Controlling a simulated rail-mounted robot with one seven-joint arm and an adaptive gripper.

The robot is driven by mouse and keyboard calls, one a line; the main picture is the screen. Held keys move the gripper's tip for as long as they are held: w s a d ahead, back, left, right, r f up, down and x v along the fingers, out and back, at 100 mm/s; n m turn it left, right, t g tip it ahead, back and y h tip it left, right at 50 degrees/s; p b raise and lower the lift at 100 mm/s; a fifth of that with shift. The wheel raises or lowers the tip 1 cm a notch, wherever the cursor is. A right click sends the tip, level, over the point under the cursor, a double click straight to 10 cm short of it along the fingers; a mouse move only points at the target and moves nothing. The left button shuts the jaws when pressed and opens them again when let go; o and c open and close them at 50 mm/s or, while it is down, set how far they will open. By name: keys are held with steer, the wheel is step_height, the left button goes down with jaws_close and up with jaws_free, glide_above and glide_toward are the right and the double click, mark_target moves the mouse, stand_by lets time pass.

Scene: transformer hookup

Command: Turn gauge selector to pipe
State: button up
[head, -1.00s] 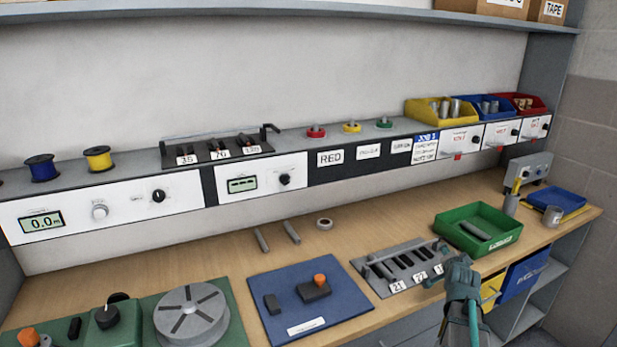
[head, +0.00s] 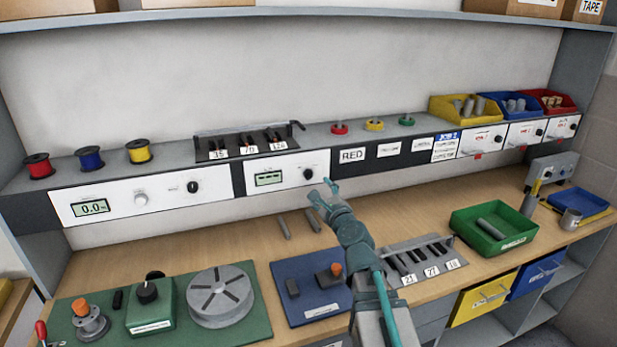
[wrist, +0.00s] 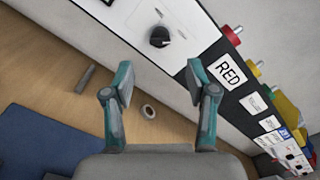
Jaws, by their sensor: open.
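The gauge panel (head: 273,179) is a white plate on the shelf front with a small green display (head: 268,178). Its black selector knob (head: 308,173) is at the panel's right side. The knob also shows in the wrist view (wrist: 160,37), upper middle, beyond the fingertips. My gripper (head: 323,191) is just below and right of the knob in the head view and apart from it. In the wrist view my gripper (wrist: 158,88) has its two teal fingers spread wide with nothing between them. The selector's markings are too small to read.
A RED label (head: 352,155) is right of the panel. A blue mat (head: 290,265), a slotted rack (head: 410,262) and a green bin (head: 493,230) are on the bench below.

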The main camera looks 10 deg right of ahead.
mark_target(310, 177)
steer(key=w, duration=0.3)
steer(key=w+a, duration=0.1)
steer(key=w, duration=0.2)
steer(key=w+p, duration=0.1)
steer(key=w, duration=0.2)
steer(key=shift+a, duration=0.2)
steer(key=shift+c, duration=0.3)
jaws_close()
